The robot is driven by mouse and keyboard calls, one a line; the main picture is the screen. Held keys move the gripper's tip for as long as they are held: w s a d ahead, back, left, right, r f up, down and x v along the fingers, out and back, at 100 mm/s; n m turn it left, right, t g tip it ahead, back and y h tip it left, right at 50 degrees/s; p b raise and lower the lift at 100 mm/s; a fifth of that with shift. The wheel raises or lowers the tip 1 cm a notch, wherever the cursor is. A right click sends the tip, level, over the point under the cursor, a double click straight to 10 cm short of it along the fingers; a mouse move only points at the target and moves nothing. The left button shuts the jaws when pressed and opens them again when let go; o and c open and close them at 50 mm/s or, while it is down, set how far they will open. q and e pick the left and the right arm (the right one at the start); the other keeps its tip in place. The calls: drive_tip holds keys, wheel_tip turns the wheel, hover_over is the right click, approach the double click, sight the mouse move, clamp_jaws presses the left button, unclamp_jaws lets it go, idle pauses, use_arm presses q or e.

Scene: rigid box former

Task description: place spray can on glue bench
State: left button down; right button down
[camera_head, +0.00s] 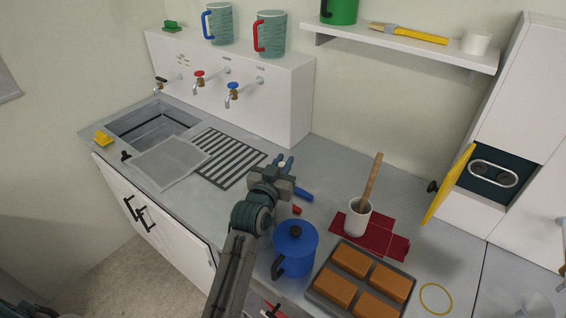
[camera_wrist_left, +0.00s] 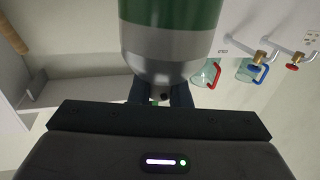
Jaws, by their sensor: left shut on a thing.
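In the left wrist view, which is upside down, the spray can (camera_wrist_left: 170,25) is a large cylinder with a green body and a silver end. The fingers of my left gripper (camera_wrist_left: 162,93) are shut at that silver end, partly hidden behind the can. In the head view my left gripper (camera_head: 281,163) is over the grey counter beside the striped drain grooves. There the can is mostly hidden by the gripper, and its height above the counter cannot be told. No surface can be made out for certain as the glue bench. My right gripper is not in view.
A blue lidded pot (camera_head: 295,250) stands close to my left arm. Right of it are a tray of orange-brown blocks (camera_head: 362,277) and a white cup (camera_head: 357,218) with a wooden stick on dark red mats. The sink (camera_head: 155,125) and taps are at the left.

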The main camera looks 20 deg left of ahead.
use_arm(q)
drive_tip(key=shift+f, duration=0.1)
drive_tip(key=c, duration=1.4)
unclamp_jaws()
drive_tip(key=shift+o, duration=0.2)
